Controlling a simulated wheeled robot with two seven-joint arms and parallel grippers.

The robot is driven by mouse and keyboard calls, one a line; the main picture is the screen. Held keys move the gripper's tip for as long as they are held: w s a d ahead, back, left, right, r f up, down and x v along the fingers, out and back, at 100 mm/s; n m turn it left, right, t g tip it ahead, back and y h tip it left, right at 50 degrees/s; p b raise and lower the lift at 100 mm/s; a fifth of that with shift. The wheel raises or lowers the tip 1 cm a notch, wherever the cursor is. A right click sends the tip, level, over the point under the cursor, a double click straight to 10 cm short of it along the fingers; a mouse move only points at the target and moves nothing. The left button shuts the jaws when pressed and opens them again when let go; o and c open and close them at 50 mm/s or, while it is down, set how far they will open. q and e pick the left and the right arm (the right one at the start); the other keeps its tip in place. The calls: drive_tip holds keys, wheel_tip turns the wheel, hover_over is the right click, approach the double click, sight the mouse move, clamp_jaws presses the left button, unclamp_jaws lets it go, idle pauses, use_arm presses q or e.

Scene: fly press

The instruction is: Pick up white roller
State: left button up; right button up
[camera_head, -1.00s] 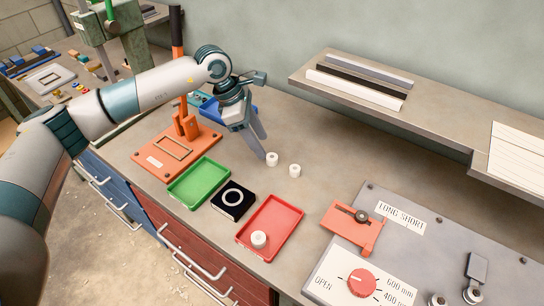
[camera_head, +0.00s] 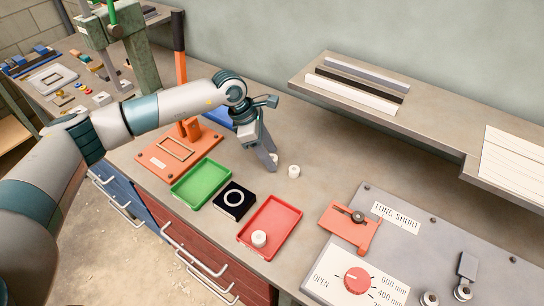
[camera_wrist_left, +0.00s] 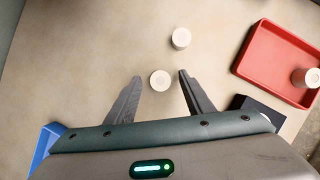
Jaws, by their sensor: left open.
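Two white rollers stand on the bench near my left gripper. One white roller (camera_wrist_left: 160,80) lies between and just beyond the open fingertips in the left wrist view; in the head view (camera_head: 275,158) it is partly hidden behind a finger. A second white roller (camera_head: 293,171) stands to its right in the head view and farther out in the left wrist view (camera_wrist_left: 181,38). A third white roller (camera_head: 259,238) stands in the red tray (camera_head: 285,228). My left gripper (camera_head: 272,163) is open and empty, fingers pointing down. My right gripper is not in view.
A green tray (camera_head: 201,184) and a black block with a white ring (camera_head: 234,201) sit left of the red tray. An orange press base (camera_head: 160,166) and a blue tray (camera_head: 217,117) are near my arm. A grey panel (camera_head: 440,236) lies right. Bare bench surrounds the rollers.

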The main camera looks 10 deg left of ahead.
use_arm(q)
drive_tip(key=shift+f, duration=0.15)
drive_tip(key=shift+c, duration=0.3)
drive_tip(key=c, duration=1.1)
drive_tip(key=shift+o, duration=0.2)
drive_tip(key=shift+r+b, duration=0.55)
drive_tip(key=shift+r, duration=0.1)
wheel_tip(320, 180, up, 2)
drive_tip(key=shift+r+b, duration=0.15)
drive_tip(key=shift+b, duration=0.6)
drive_tip(key=shift+s+d+r+b, duration=0.6)
drive_tip(key=shift+s+d+r, duration=0.4)
drive_tip(key=shift+d, duration=0.1)
drive_tip(key=s+d+r+b, duration=0.3)
drive_tip(key=s+d+r, duration=0.2)
drive_tip(key=s+d, duration=0.1)
drive_tip(key=shift+d+r, duration=0.15)
drive_tip(key=shift+r, duration=0.1)
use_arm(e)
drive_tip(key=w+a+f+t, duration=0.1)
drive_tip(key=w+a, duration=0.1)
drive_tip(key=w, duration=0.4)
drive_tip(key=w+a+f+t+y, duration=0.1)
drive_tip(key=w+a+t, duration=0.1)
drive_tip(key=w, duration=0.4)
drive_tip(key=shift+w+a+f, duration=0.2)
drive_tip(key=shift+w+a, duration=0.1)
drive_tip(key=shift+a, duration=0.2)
